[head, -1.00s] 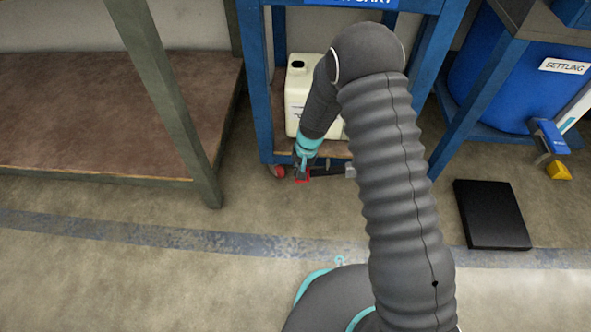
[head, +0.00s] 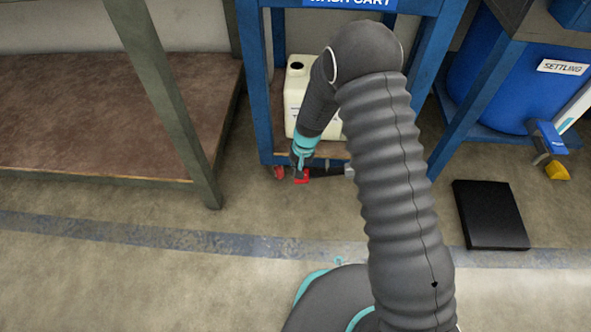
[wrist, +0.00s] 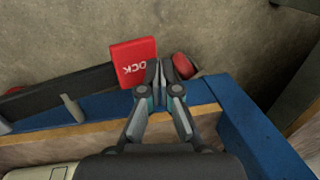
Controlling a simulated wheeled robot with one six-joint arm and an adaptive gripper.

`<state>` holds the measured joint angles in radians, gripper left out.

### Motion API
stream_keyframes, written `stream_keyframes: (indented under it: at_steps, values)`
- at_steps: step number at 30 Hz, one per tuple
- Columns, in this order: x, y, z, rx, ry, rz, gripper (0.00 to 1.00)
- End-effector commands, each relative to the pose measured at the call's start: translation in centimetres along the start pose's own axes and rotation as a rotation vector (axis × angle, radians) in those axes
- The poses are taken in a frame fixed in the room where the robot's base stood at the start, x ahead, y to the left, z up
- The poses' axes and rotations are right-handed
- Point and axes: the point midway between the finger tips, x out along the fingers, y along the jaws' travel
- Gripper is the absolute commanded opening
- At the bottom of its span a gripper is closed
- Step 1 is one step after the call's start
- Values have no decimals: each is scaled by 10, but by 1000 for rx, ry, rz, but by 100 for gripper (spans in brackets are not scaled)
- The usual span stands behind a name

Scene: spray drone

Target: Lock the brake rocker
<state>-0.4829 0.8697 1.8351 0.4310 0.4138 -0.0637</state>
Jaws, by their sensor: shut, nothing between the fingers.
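The brake rocker is a red pedal (wrist: 133,62) with white lettering, partly readable as "OCK", in the wrist view. It sits at the end of a dark bar (wrist: 60,90) along the cart's lower blue rail. In the head view the red pedal (head: 302,180) shows small at the foot of the cart. My gripper (wrist: 159,68) is shut and empty, its fingertips right beside the pedal's right edge. I cannot tell whether they touch it. In the head view my gripper (head: 299,174) is small and partly merges with the pedal.
The blue wash cart (head: 256,90) carries a white jug (head: 297,92) on its lower shelf. A red caster (wrist: 185,66) lies just right of my fingers. A brown-topped bench (head: 100,115) stands at left, a black slab (head: 491,215) lies on the floor at right.

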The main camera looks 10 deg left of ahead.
Motion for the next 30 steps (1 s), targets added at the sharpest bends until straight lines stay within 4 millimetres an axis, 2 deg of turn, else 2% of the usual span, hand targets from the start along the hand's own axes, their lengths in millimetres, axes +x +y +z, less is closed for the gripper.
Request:
stream_keyframes:
  at_steps: [1,3,15,21,30]
  values:
    - [-16,-6,-1,0,3,-1,0]
    - [-30,-11,-1,1,5,-2,0]
    - [-92,-47,-2,2,6,-2,0]
    - [-107,-55,-1,2,4,-1,0]
    - [-110,-57,-1,3,4,-1,0]
